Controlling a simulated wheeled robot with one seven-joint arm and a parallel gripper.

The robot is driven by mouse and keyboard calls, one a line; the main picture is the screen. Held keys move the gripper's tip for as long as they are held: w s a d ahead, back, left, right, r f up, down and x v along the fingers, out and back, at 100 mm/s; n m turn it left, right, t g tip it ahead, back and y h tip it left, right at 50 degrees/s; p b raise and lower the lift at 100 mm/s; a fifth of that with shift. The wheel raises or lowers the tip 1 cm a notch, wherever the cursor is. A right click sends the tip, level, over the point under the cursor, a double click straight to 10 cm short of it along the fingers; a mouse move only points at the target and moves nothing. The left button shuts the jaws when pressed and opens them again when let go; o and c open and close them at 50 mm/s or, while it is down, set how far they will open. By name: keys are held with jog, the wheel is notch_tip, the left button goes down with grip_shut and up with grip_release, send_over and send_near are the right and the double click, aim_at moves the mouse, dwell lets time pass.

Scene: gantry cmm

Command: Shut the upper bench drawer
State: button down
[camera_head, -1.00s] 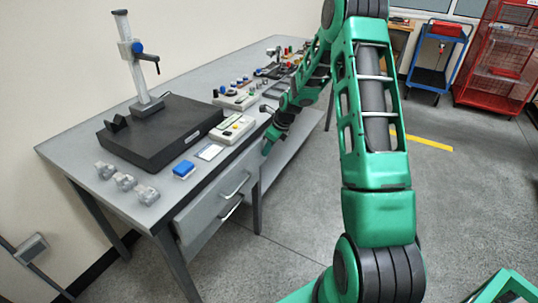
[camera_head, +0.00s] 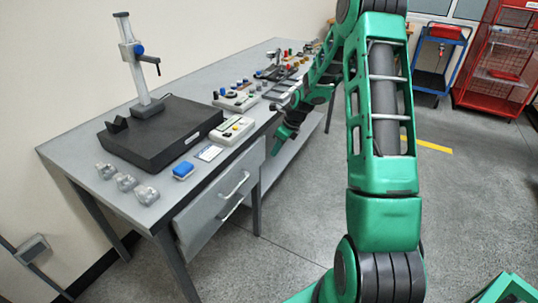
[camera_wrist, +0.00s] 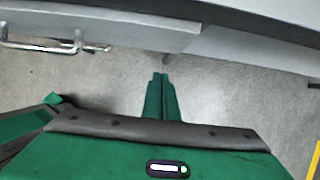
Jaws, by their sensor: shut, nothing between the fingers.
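The grey bench has a drawer unit under its front edge. The upper bench drawer (camera_head: 212,201) has a bar handle (camera_head: 236,184), and a second handle (camera_head: 231,208) shows just below it. The upper drawer's front looks about in line with the bench edge; I cannot tell whether a small gap is left. My gripper (camera_head: 277,147) is shut and empty, just right of the drawer unit, apart from it and pointing down. In the wrist view my gripper's fingers (camera_wrist: 160,78) are together over bare floor, and the handles (camera_wrist: 45,44) show at upper left.
A blue cart (camera_head: 436,60) and a red cage (camera_head: 500,60) stand at the back right.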

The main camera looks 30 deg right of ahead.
jog(key=v, duration=0.7)
jog(key=t+y, duration=0.7)
jog(key=t, duration=0.5)
send_near(248, 167)
jog(key=x, duration=0.6)
jog(key=shift+w, duration=0.35)
jog(key=shift+w, duration=0.1)
